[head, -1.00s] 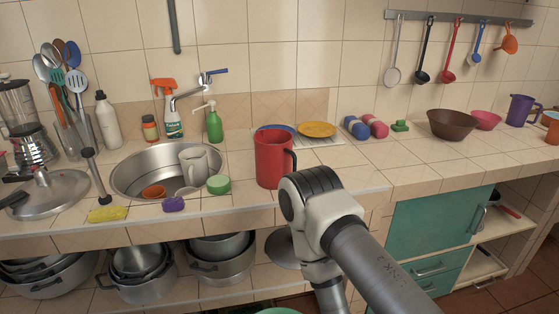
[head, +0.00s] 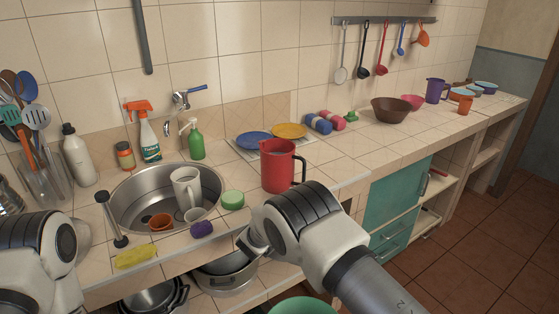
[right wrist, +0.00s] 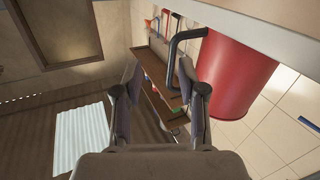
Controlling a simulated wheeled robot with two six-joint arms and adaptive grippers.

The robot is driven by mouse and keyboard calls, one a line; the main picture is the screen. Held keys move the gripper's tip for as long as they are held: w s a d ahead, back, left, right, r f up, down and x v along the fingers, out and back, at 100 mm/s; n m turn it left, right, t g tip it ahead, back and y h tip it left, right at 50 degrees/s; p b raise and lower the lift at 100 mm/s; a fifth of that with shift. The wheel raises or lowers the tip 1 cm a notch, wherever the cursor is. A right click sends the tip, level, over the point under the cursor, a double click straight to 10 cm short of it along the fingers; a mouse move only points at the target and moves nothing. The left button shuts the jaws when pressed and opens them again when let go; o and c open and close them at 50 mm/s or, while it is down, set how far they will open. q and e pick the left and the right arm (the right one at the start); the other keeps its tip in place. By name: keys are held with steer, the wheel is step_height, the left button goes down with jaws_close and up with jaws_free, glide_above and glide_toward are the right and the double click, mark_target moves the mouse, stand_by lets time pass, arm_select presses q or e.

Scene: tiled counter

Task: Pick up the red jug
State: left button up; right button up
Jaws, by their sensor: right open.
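The red jug (head: 276,168) stands upright on the tiled counter, right of the sink and near its front edge, with its black handle (head: 300,168) on the right. In the right wrist view the jug (right wrist: 236,75) fills the upper right, with its handle (right wrist: 184,48) turned toward the jaws. My right gripper (right wrist: 160,80) is open and empty. Its fingers point toward the handle, with the right finger close to the jug's side; I cannot tell whether they touch.
Blue and yellow plates (head: 289,131) stand behind.

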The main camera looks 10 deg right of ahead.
mark_target(285, 169)
steer(key=w+r+b, duration=0.1)
steer(key=b, duration=0.3)
steer(key=w+r+m+b, duration=0.1)
steer(key=b, duration=0.3)
steer(key=shift+w+a+r+h, duration=0.2)
steer(key=shift+w+a+h, duration=0.1)
steer(key=shift+w+a, duration=0.05)
steer(key=shift+d+r, duration=0.15)
steer(key=shift+r, duration=0.05)
steer(key=x, duration=0.1)
steer(key=p+x, duration=0.1)
steer(key=x, duration=0.3)
steer(key=shift+s+r, duration=0.1)
steer(key=shift+r, duration=0.3)
steer(key=shift+d+f, duration=0.1)
steer(key=shift+d, duration=0.1)
steer(key=shift+a, duration=0.1)
steer(key=shift+c, duration=0.3)
jaws_close()
arm_select(q)
step_height(285, 169, down, 6)
steer(key=shift+d+r, duration=0.1)
